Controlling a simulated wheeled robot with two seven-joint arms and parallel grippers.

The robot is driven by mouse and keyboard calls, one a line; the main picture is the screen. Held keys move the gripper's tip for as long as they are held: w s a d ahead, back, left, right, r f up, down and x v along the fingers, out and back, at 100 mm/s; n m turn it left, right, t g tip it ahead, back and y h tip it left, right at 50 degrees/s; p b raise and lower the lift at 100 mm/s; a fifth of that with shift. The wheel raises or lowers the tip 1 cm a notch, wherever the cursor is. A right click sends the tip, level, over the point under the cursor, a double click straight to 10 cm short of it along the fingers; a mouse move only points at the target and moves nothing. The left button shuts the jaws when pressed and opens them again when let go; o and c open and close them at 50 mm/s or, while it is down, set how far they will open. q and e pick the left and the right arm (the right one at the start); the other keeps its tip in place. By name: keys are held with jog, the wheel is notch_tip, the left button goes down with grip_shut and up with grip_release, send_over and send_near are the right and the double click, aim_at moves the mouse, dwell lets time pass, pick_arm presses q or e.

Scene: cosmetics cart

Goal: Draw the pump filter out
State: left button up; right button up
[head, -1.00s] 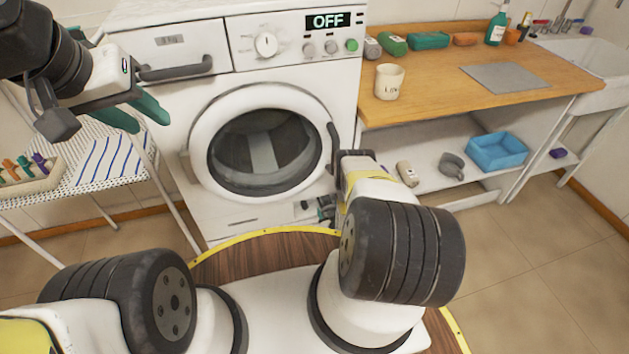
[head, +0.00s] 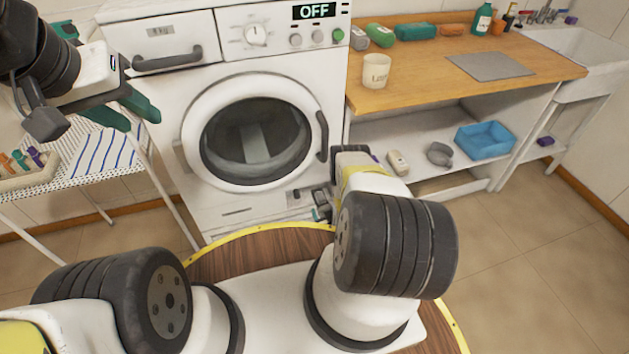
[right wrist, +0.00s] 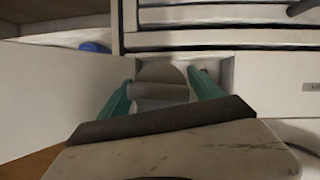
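The white washing machine (head: 215,190) stands ahead of me, its round door closed and its display reading OFF. The pump filter area (head: 297,195) is a small grey recess low on its front right. In the right wrist view the grey filter knob (right wrist: 160,80) lies between the teal fingers of my right gripper (right wrist: 161,80). One finger is on each side of it; whether both touch it is unclear. In the head view my right gripper (head: 320,212) is low by the recess, mostly hidden behind my arm. My left gripper (head: 138,112) is open and empty left of the machine.
A wooden counter (head: 425,75) with a cup (head: 376,71) and several bottles is at the right, a blue bin (head: 485,140) on the shelf below. A drying rack (head: 125,165) stands at the left. Open floor lies at the right.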

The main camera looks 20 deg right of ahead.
jog(key=v, duration=0.7)
jog(key=shift+s+r, duration=0.2)
jog(key=shift+s, duration=0.15)
jog(key=shift+s+d, duration=0.1)
